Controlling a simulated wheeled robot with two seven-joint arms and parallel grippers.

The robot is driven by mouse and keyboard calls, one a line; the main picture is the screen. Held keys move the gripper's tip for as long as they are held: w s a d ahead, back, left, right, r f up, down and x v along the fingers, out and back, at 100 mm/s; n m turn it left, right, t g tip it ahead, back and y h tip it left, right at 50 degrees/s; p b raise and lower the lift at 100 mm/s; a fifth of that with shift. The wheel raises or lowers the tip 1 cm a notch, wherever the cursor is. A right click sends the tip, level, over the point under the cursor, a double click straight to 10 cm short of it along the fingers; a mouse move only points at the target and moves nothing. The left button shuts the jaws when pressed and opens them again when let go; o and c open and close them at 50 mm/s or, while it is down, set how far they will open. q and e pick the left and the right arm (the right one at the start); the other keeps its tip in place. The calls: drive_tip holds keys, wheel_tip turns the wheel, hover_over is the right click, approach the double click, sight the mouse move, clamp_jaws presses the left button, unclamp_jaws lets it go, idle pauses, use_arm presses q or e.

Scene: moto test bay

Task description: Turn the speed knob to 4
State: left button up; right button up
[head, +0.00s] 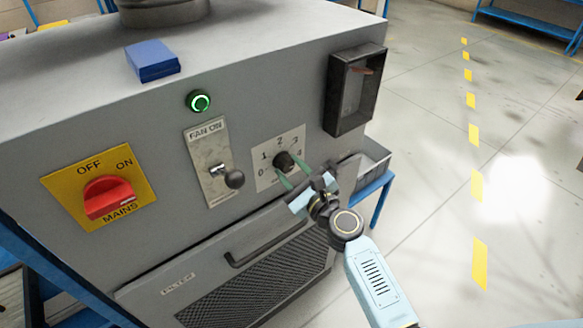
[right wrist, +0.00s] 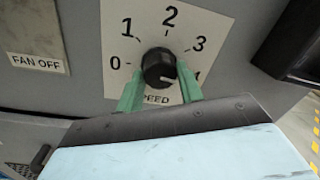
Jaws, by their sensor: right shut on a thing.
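The black speed knob (head: 284,161) sits on a pale dial plate (head: 266,181) on the front of the grey cabinet, with numbers 0 to 4 around it. In the right wrist view the knob (right wrist: 158,66) shows a white mark on its face, low and to the right, on the side of the 4. The 4 is partly hidden by a finger. My right gripper (head: 292,172) has its green fingers on either side of the knob, shut on it; they also show in the right wrist view (right wrist: 160,88). My left gripper is not in view.
Left of the dial are a FAN lever (head: 233,179), a lit green button (head: 199,102) and a red MAINS switch (head: 107,199). A dark open-fronted box (head: 354,90) sticks out at upper right. A handle (head: 265,247) and grille lie below. The floor at right is open.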

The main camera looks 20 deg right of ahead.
drive_tip(key=shift+m, duration=0.3)
drive_tip(key=o, duration=1)
drive_tip(key=shift+s, duration=0.1)
drive_tip(key=b+v, duration=0.2)
drive_tip(key=v, duration=1.1)
drive_tip(key=shift+s, duration=0.1)
